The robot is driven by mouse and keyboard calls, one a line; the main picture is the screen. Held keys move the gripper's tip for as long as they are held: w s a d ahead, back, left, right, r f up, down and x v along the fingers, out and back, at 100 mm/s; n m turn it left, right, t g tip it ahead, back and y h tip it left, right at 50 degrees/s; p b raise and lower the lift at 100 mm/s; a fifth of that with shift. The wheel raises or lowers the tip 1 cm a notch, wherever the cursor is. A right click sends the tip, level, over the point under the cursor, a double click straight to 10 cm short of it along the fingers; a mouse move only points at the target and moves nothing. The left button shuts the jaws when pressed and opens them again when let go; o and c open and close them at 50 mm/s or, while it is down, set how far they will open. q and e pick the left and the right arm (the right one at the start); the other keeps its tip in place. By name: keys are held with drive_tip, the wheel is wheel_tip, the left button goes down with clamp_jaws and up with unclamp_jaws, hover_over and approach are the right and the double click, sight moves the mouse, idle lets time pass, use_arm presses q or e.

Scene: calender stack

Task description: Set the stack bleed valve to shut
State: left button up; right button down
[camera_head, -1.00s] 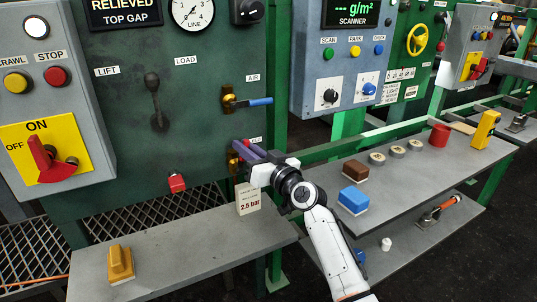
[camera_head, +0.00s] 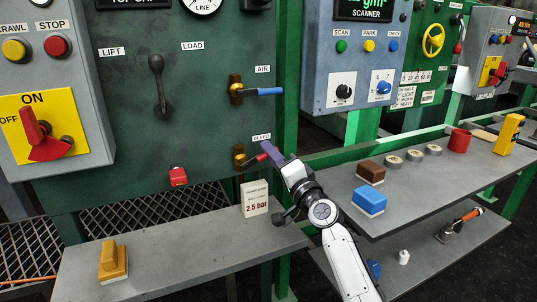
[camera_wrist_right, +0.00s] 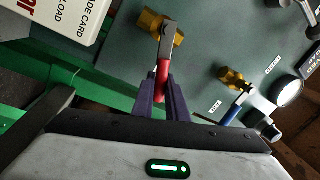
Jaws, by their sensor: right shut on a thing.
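The bleed valve (camera_head: 239,156) is a brass fitting low on the green panel, under a label partly covered by my gripper. Its red lever (camera_head: 254,161) points right and slightly up in the head view. My right gripper (camera_head: 268,151) is shut on the outer part of this lever, with purple fingers. In the right wrist view the brass body (camera_wrist_right: 160,27) lies above and the red lever (camera_wrist_right: 163,76) runs down between the fingers (camera_wrist_right: 163,95). My left gripper is not in view.
The air valve with a blue lever (camera_head: 265,91) sits just above. A "2.5 bar" card (camera_head: 255,198) stands below on the grey shelf (camera_head: 190,246). A yellow block (camera_head: 112,262) lies on that shelf. A side bench (camera_head: 411,195) at right holds several items.

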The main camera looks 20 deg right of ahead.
drive_tip(key=f+m, duration=0.1)
drive_tip(key=m, duration=0.2)
drive_tip(key=shift+d+f+h+b, duration=0.15)
drive_tip(key=shift+f+h+b, duration=0.2)
drive_tip(key=shift+f+h, duration=0.05)
drive_tip(key=shift+f+m+h, duration=0.3)
drive_tip(key=shift+f+m, duration=0.3)
drive_tip(key=shift+m, duration=0.6)
drive_tip(key=c, duration=1.7)
unclamp_jaws()
drive_tip(key=shift+c, duration=0.2)
drive_tip(key=shift+d, duration=0.1)
drive_tip(key=s+f, duration=0.2)
drive_tip(key=s, duration=0.8)
drive_tip(key=shift+d+p, duration=0.4)
drive_tip(key=shift+p, duration=0.05)
